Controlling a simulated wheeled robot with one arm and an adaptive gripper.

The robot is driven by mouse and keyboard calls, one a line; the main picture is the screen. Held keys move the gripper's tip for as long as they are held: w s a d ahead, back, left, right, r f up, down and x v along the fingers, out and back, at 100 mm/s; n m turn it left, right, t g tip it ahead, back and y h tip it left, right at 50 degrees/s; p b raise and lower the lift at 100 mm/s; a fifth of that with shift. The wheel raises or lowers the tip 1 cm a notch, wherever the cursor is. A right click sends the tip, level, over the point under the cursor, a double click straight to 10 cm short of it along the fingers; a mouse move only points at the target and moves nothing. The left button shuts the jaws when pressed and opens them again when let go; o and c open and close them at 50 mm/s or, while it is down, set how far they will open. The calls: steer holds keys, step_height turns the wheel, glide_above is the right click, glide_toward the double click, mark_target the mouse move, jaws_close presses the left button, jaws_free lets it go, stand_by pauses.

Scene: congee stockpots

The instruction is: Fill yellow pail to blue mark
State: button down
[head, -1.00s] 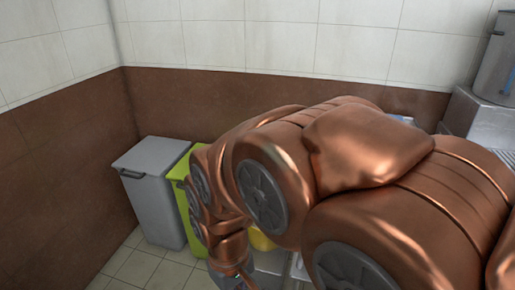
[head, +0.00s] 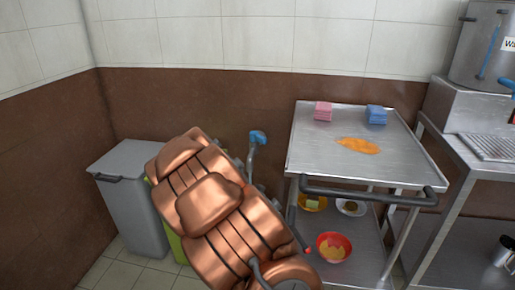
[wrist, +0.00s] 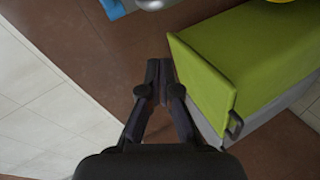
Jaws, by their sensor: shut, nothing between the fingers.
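My gripper (wrist: 158,85) shows in the wrist view with its fingers together and nothing between them. It is beside the green bin (wrist: 205,75); I cannot tell whether they touch. A yellow sliver (wrist: 285,1) at the top edge of the wrist view may be the yellow pail, but too little shows to be sure. No pail or its blue mark can be made out in the head view, where my arm covers the floor area. A metal stockpot (head: 478,48) with a blue vertical strip, a partly cut-off label and a blue handle (head: 511,86) stands at the right.
A steel cart (head: 310,160) carries pink cloths (head: 323,111), blue cloths (head: 376,115) and an orange spill (head: 358,146). Bowls, including a red one (head: 333,250), sit on its lower shelf. A grey bin (head: 135,205) stands left; a blue-topped pole (head: 257,138) stands behind my arm.

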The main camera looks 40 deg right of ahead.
steer(key=w+d+n+t+h, duration=0.1)
steer(key=d+n+t+h, duration=0.15)
steer(key=d, duration=0.35)
steer(key=b, duration=0.2)
glide_toward(258, 139)
steer(key=shift+n+h, duration=0.35)
steer(key=shift+h, duration=0.1)
steer(key=w, duration=0.4)
steer(key=shift+w+f, duration=0.25)
steer(key=shift+d, duration=1.05)
steer(key=shift+d+b, duration=0.35)
steer(key=shift+d, duration=0.75)
